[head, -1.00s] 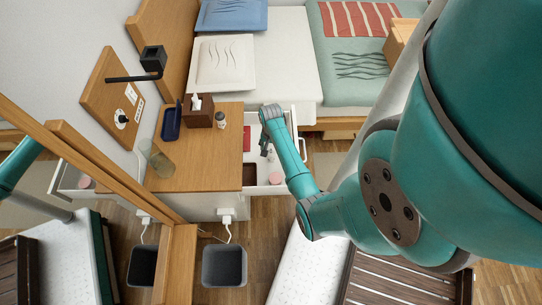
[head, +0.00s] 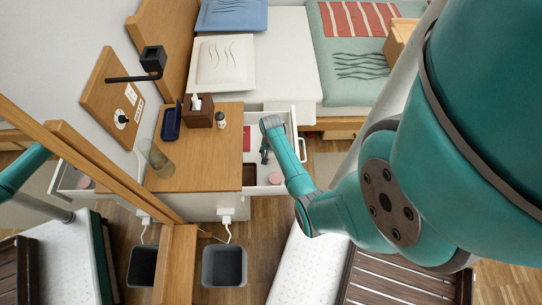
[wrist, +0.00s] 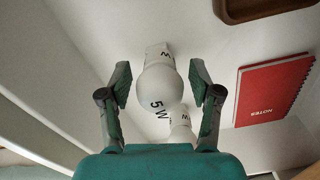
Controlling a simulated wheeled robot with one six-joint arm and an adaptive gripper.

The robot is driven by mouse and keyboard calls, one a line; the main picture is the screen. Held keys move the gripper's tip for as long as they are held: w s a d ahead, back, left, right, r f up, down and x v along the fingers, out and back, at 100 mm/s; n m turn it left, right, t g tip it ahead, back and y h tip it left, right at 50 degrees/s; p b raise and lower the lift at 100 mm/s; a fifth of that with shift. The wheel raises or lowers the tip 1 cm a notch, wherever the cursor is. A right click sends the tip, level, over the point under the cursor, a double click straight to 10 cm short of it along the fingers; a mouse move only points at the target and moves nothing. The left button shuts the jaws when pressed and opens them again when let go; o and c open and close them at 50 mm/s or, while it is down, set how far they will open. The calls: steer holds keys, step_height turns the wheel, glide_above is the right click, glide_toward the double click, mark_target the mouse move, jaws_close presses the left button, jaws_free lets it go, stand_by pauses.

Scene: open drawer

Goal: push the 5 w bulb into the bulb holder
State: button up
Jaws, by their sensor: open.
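A white round bulb marked "5 W" (wrist: 158,92) lies in the open white drawer (head: 293,113). In the wrist view it is between the two spread fingers of my gripper (wrist: 160,80), with gaps seen on both sides. A second white bulb-like piece (wrist: 182,127) lies close below it in that view. A white piece with a dark letter (wrist: 157,51) shows just above the bulb. In the head view my gripper (head: 265,153) is over the drawer and its fingers are small. I cannot make out the bulb holder for certain; a black lamp fixture (head: 153,60) is on the wall.
A red notebook (wrist: 272,90) and a brown tray (wrist: 235,12) lie in the drawer beside the bulb. A pink round thing (head: 276,179) is in its front part. A tissue box (head: 199,111), a small bottle (head: 220,120) and a glass (head: 160,160) stand on the cabinet top.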

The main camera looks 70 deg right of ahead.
steer(key=c, duration=1.1)
steer(key=shift+o, duration=0.2)
step_height(320, 180, up, 10)
